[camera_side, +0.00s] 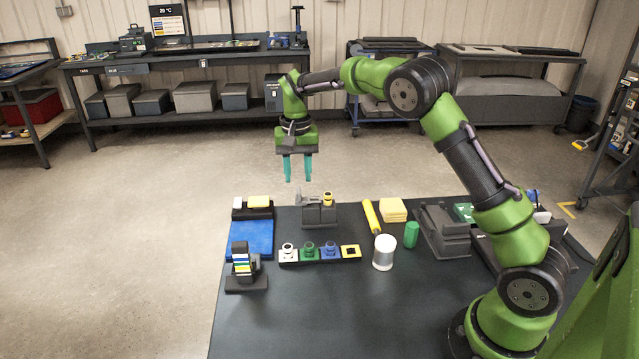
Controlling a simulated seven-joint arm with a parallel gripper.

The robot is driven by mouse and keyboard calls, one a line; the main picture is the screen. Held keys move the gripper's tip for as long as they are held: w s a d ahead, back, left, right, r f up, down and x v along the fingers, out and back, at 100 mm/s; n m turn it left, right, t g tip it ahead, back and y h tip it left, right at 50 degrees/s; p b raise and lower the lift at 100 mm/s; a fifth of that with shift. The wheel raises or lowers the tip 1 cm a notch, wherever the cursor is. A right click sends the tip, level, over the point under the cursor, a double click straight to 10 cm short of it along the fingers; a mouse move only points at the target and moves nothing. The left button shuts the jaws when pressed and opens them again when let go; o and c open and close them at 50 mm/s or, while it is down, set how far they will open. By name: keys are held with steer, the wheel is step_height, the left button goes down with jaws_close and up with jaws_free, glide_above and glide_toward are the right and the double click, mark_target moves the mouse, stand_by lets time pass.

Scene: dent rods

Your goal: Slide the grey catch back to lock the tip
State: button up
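My gripper (298,180) hangs pointing down above the back of the dark table. Its two teal fingers are apart, with nothing visible between them. Below it stands a grey block fixture (320,217). A yellow ring-like part (328,198) sits on the fixture's right side, and a small grey part (308,200) lies along its top left. The grey part may be the catch, but it is too small to tell, and so is its position. I cannot make out the tip clearly. The fingertips are clear of the fixture, a little above it.
A black rack (320,262) with white, green, blue and yellow pieces lies in front. A blue tray (250,240) and a card holder (246,283) are left. The front table is clear.

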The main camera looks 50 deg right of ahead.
mark_target(298, 190)
steer(key=shift+f, duration=2.35)
jaws_close()
